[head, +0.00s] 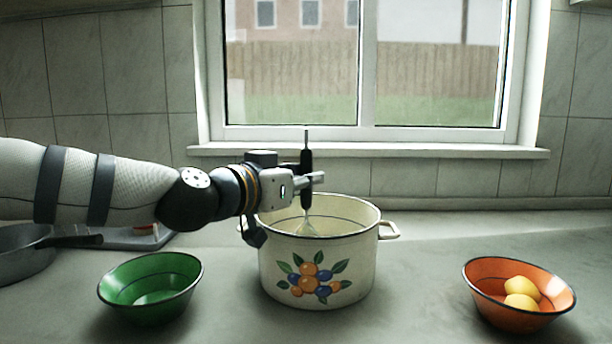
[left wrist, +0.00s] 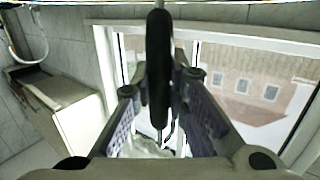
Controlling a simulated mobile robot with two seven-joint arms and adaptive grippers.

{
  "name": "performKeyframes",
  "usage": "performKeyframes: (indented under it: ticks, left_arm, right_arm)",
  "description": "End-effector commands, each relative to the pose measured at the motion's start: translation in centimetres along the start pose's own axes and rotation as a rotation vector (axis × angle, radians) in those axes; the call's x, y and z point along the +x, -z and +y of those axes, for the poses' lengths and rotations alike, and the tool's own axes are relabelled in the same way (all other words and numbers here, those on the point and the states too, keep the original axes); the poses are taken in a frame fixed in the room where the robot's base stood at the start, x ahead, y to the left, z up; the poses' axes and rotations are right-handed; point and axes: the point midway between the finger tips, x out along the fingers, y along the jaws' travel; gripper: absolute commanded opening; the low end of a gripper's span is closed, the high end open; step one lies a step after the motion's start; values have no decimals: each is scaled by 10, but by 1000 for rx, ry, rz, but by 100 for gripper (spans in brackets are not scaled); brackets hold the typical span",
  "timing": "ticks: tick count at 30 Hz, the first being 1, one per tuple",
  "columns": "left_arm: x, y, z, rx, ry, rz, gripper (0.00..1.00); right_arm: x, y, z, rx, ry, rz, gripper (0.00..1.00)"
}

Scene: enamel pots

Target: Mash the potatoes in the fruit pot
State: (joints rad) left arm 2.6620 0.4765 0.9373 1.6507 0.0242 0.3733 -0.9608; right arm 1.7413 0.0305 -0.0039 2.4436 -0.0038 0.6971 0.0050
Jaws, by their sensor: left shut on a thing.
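The fruit pot (head: 318,268) is cream enamel with a painted fruit design and stands in the middle of the counter. My left gripper (head: 310,180) is above the pot, shut on the black handle of the masher (head: 306,165). The masher is upright, and its wire lower end reaches down inside the pot's opening. The handle also shows between the fingers in the left wrist view (left wrist: 158,70). The pot's floor and any potatoes in it are hidden by the near wall. Two yellow potatoes (head: 522,293) lie in the orange bowl (head: 482,290) at the right.
The window sill (head: 370,151) runs behind the pot. Counter space is clear between the pot and each bowl.

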Motion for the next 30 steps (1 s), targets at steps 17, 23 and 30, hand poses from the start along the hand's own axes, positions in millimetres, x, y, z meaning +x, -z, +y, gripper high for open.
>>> performKeyframes:
  ticks: [17,23,30]
  left_arm:
    - [1,-8,0,1,1,1,0]
    - [1,-12,0,0,1,1,0]
    - [0,-6,0,1,0,0,0]
  right_arm:
    - [4,-1,0,0,0,-7,40]
    - [6,-1,0,0,0,-11,40]
    - [1,0,0,0,0,-2,40]
